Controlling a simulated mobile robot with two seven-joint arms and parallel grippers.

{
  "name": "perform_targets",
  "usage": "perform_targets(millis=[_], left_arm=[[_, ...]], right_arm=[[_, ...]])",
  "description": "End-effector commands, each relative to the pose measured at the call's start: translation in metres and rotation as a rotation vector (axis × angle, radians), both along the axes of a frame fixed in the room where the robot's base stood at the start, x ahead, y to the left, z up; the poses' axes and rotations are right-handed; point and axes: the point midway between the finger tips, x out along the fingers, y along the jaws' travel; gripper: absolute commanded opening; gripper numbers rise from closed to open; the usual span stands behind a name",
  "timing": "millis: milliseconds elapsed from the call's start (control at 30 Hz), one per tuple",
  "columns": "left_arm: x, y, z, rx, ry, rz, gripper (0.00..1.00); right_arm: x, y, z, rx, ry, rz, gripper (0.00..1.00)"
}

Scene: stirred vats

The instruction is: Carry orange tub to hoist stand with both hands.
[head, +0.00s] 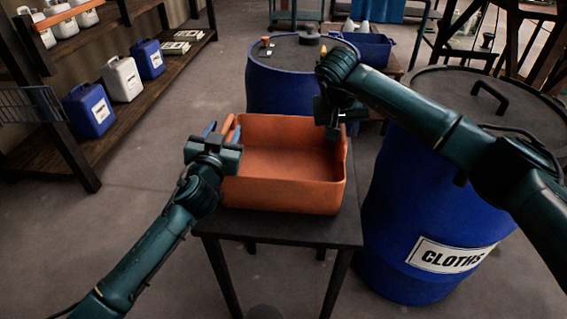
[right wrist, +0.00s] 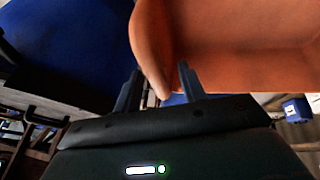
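The orange tub (head: 290,195) sits upright on a small dark table (head: 285,226) in the middle of the head view and looks empty. My left gripper (head: 222,131) is at its left wall, with its bluish fingers apart on either side of the wall. My right gripper (head: 333,130) is at the right wall, pointing down. In the right wrist view, the right fingers (right wrist: 158,88) are spread, with the tub's orange wall (right wrist: 150,45) between them and gaps showing. I cannot tell which thing is the hoist stand.
A blue barrel labelled CLOTHS (head: 400,220) stands close to the table's right. Another lidded blue barrel (head: 275,90) stands behind the tub. Shelves (head: 80,165) with jugs (head: 122,78) line the left. Floor (head: 150,190) is clear between shelves and table.

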Motion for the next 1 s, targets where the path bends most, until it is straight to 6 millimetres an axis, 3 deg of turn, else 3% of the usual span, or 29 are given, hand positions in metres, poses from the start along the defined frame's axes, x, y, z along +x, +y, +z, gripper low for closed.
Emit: perform_targets(millis=[500,1000], left_arm=[[-0.0003,0.0002,-0.0001,0.0,0.0,0.0,0.0],[-0.0003,-0.0001,0.0021,0.001,-0.002,-0.001,0.0]], right_arm=[[0.0,-0.0002,0.0003,-0.001,0.0,0.0,0.0],[0.0006,-0.0007,0.0023,-0.001,-0.003,-0.002,0.0]])
